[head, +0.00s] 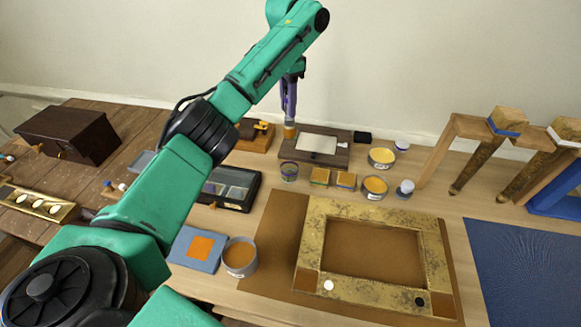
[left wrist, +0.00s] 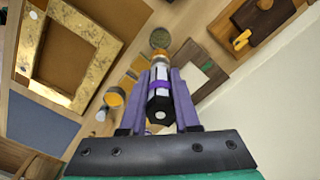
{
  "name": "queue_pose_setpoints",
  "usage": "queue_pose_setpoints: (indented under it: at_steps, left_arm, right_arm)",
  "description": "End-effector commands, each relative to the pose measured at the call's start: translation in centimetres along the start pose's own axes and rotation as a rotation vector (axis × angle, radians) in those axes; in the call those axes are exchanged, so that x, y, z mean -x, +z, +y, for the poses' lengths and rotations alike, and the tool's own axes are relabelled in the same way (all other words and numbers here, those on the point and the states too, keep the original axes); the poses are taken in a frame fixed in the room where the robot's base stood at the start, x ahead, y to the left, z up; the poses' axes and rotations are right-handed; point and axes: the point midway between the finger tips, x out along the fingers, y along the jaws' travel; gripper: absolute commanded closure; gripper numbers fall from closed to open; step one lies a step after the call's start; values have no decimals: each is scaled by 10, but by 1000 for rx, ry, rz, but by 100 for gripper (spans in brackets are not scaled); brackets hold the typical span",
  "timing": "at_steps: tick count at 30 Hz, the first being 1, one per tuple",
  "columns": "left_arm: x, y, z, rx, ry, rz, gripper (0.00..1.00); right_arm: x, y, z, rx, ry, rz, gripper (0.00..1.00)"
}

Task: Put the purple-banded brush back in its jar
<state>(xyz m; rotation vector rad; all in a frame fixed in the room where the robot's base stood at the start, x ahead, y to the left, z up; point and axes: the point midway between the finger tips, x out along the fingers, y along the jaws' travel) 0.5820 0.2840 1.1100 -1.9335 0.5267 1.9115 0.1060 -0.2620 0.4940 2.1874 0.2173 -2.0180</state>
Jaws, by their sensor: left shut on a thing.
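My left gripper (head: 289,112) points down over the back of the bench, shut on the brush. The brush (head: 289,131) shows mostly as its orange-brown lower end below the fingers. In the left wrist view the brush (left wrist: 159,101) lies between the purple fingers, with a white and dark handle and a purple band. A small clear jar with a dark band (head: 289,172) stands on the bench, nearer than the brush; what looks like the same jar (left wrist: 160,38) shows beyond the brush tip in the left wrist view. The brush is apart from the jar. My right gripper is not in view.
A gilt frame (head: 315,214) lies on a brown mat. Tins of ochre, such as this one (head: 374,187), and small gold-topped blocks (head: 345,180) stand close to the jar. A dark board with a pale plate (head: 316,143) lies behind. A black tray (head: 244,205) is left.

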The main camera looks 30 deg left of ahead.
Motion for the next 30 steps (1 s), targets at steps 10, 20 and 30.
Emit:
queue_pose_setpoints:
  at_steps: [10,20,30]
  left_arm:
    - [-75,2,0,1,1,-4,100]
    - [-133,2,0,0,0,-1,100]
    - [-178,2,0,0,-1,1,100]
  right_arm:
    - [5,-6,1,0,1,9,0]
    - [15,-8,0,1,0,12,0]
    - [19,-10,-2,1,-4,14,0]
